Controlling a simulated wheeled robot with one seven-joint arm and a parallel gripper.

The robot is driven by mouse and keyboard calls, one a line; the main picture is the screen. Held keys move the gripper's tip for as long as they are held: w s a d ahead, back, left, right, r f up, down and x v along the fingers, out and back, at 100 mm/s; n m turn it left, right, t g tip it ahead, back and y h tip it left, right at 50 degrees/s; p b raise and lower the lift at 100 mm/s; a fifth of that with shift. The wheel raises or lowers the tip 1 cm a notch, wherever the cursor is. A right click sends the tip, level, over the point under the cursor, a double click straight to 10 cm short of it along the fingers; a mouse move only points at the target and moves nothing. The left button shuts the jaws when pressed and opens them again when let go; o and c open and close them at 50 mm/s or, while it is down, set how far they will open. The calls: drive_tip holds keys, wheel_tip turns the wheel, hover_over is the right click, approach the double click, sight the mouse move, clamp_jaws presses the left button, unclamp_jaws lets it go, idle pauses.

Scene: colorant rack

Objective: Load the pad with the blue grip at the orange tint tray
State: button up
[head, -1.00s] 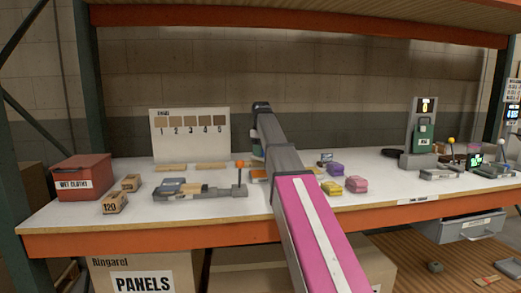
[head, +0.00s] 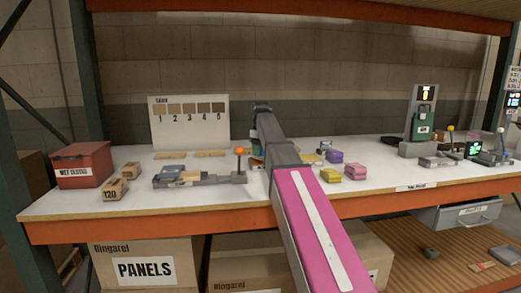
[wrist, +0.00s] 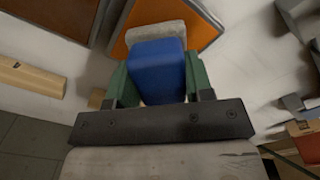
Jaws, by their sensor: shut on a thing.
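In the wrist view my gripper (wrist: 157,78) has green fingers shut on the blue grip (wrist: 158,65). The grip's pale grey pad (wrist: 156,33) shows at its far end, over the orange tint tray (wrist: 199,28). The pad overlaps the tray's surface in this view; I cannot tell whether it touches. In the head view my arm hides the gripper and the held pad. A small orange patch (head: 256,163), perhaps part of the tray, shows just left of the arm.
In the head view a grey jig (head: 205,181) with an orange-knobbed lever stands left of my arm. Yellow (head: 329,174), pink (head: 355,172) and purple (head: 334,156) blocks lie right.

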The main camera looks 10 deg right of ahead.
drive_tip(key=shift+f, duration=0.55)
idle(1.8)
drive_tip(key=shift+r, duration=0.1)
drive_tip(key=shift+r, duration=3.45)
